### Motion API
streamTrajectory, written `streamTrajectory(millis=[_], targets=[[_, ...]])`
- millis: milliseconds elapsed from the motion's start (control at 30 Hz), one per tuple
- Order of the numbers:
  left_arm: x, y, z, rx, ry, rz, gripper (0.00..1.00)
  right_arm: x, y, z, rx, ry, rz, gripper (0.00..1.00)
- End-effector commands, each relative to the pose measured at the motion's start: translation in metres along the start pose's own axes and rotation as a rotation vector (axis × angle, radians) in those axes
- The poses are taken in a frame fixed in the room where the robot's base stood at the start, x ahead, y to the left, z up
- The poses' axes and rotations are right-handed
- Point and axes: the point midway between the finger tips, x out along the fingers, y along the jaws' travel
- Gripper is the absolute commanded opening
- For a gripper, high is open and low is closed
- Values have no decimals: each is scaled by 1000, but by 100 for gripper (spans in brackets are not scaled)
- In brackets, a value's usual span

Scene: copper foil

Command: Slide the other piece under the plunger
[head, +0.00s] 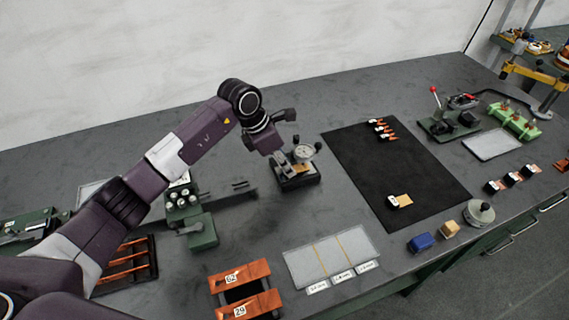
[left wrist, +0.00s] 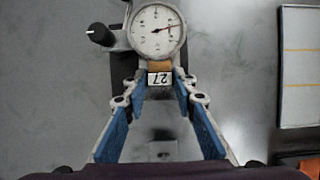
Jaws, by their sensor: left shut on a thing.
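A dial gauge (head: 304,153) stands on a small dark base (head: 300,182) near the middle of the bench. In the left wrist view its round white dial (left wrist: 157,28) is at the top. My left gripper (left wrist: 160,84) is shut on a small copper piece (left wrist: 159,66) with a white tag reading 27. The piece's far end is at the lower edge of the dial. The plunger is hidden beneath the dial, so I cannot tell whether the piece is under it. Another tagged copper piece (head: 404,200) lies on the black mat (head: 385,165). My right gripper is not seen.
A green fixture (head: 195,215) stands left of the gauge. A blue block (head: 421,242) and a round weight (head: 479,212) are near the front edge.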

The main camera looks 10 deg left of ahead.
Motion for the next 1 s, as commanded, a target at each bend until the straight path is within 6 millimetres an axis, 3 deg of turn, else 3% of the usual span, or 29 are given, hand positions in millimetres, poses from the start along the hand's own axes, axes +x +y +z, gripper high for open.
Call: streamTrajectory(millis=[1000], targets=[[2,0,-1,0,0,0,7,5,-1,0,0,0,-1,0]])
